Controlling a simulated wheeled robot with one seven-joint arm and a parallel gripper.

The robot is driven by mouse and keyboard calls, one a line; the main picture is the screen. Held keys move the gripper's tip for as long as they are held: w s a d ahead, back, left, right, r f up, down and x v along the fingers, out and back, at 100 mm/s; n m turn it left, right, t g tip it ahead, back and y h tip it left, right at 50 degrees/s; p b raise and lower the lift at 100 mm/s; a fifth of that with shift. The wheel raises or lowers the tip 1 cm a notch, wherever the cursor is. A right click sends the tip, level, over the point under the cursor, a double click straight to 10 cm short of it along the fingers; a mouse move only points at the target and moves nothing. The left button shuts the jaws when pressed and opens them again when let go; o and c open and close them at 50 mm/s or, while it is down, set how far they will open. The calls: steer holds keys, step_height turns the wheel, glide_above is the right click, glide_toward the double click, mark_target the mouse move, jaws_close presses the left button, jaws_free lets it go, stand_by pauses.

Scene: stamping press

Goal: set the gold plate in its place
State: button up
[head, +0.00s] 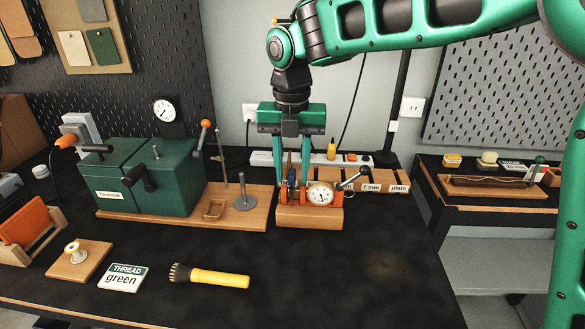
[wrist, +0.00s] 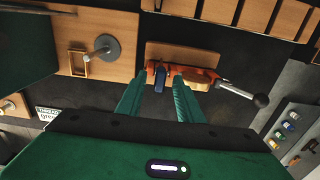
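My gripper (head: 291,184) points down over a small orange device (head: 322,196) with a round dial and a black-knobbed lever, on a wooden block. Its two green fingers are apart, one on each side of a narrow blue part (head: 291,177) of the device. In the wrist view the blue part (wrist: 160,78) stands between the fingertips, with gaps that seem to show on both sides. I cannot pick out the gold plate with certainty; the fingers may hide it. A tan-gold rounded shape (wrist: 198,78) lies beside the right fingertip, perhaps the dial's casing.
A green press box (head: 150,178) stands left on a wooden board with a metal post stand (head: 244,198). Behind the device is a slotted wooden rack (head: 372,183) with labels. A brush (head: 212,277) and a "THREAD green" card (head: 124,278) lie in front. The front right table is clear.

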step_height(320, 180, up, 11)
stand_by(0.7)
steer(key=shift+w+d+f, duration=0.1)
steer(key=shift+w, duration=0.05)
steer(key=s+d+f+m, duration=0.2)
steer(key=d+f+m, duration=0.1)
steer(key=d+m, duration=0.9)
steer(key=s+d+f+m, duration=0.2)
steer(key=d+m, duration=0.6)
steer(key=d, duration=0.8)
steer(key=s+d+f+m, duration=0.6)
steer(key=s+d+m, duration=0.2)
steer(key=s+m, duration=0.3)
steer(key=s+d+f+m, duration=0.6)
steer(key=s+d+m, duration=0.3)
steer(key=s+m, duration=0.2)
steer(key=shift+d+f, duration=0.15)
steer(key=shift+d, duration=0.1)
